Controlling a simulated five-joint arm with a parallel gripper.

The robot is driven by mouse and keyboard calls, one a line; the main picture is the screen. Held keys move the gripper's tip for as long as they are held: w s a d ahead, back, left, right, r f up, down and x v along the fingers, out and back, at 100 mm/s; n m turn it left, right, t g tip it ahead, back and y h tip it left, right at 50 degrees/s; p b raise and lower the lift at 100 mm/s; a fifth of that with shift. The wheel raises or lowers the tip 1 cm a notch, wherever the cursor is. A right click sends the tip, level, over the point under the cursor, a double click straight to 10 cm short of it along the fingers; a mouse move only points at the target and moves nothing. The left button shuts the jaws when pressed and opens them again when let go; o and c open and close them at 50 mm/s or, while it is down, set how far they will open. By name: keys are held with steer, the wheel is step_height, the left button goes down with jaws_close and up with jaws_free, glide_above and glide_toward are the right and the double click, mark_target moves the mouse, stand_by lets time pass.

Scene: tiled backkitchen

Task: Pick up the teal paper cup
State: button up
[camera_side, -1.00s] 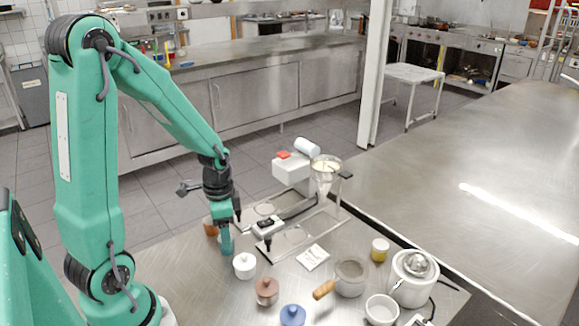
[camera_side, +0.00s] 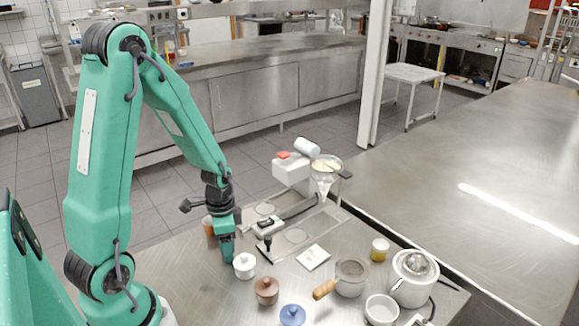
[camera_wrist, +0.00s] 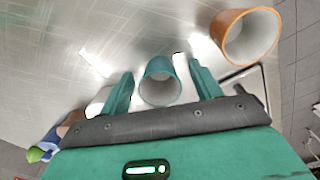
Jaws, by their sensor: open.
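The teal paper cup (camera_wrist: 160,88) shows in the wrist view between the two teal fingers of my gripper (camera_wrist: 161,74). My gripper is open, one finger on each side of the cup, with a small gap visible at least on the right. The cup's open rim faces the camera. In the side view my gripper (camera_side: 225,238) is low over the near-left part of the steel table. There the cup and the teal fingers blend together, so their contact cannot be told.
An orange-brown cup (camera_wrist: 246,36) stands close by on the right in the wrist view. A coffee stand (camera_side: 292,170) is behind.

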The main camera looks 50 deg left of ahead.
steer(key=c, duration=1)
steer(key=shift+r, duration=0.25)
steer(key=shift+r, duration=1.15)
steer(key=shift+d+r, duration=0.2)
steer(key=shift+r, duration=0.65)
steer(key=d+r, duration=0.2)
steer(key=d, duration=0.1)
steer(key=s+d+r, duration=0.1)
steer(key=d+r, duration=0.1)
steer(key=d, duration=0.2)
steer(key=d+r, duration=0.2)
steer(key=d, duration=0.2)
steer(key=shift+s+r, duration=0.3)
steer(key=shift+s, duration=0.1)
steer(key=shift+w, duration=0.1)
